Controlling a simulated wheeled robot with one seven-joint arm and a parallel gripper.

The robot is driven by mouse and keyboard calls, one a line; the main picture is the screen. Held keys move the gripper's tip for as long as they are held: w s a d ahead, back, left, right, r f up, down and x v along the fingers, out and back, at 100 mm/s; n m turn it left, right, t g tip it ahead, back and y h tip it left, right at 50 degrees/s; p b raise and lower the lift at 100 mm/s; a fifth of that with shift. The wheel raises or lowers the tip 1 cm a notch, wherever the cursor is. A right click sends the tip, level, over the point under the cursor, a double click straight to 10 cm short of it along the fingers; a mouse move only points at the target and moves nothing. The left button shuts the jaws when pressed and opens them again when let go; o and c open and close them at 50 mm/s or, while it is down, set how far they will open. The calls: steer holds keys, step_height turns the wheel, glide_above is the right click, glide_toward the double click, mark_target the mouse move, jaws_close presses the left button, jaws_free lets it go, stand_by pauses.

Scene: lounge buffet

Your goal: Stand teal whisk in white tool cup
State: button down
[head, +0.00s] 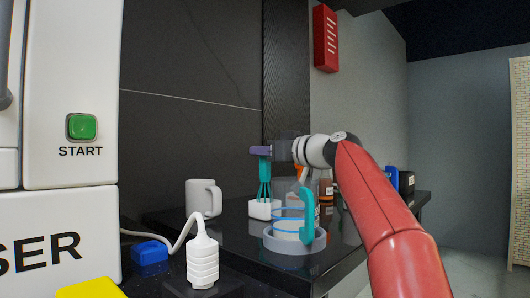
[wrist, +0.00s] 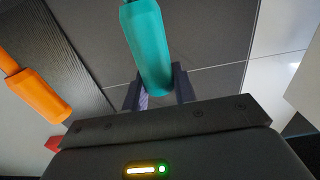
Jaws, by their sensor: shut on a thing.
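The teal whisk (head: 264,171) hangs upright below my gripper (head: 261,151) in the head view, its wire end down. My gripper is shut on its handle. In the wrist view the teal handle (wrist: 147,45) runs between the two fingers of my gripper (wrist: 158,88). The white tool cup (head: 264,210) stands on the dark counter directly under the whisk. The lower wires meet the cup's rim in the picture. I cannot tell whether they are inside it, just above it or behind it.
A clear jug with blue rings and a teal handle (head: 306,207) stands in front right of the cup, in a grey ring (head: 294,245). A grey mug (head: 203,197) is at left. An orange handle (wrist: 36,92) shows beside my gripper in the wrist view. Bottles stand behind.

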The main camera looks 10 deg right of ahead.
steer(key=shift+c, duration=2.4)
jaws_free()
steer(key=b+v, duration=0.5)
steer(key=v, duration=0.9)
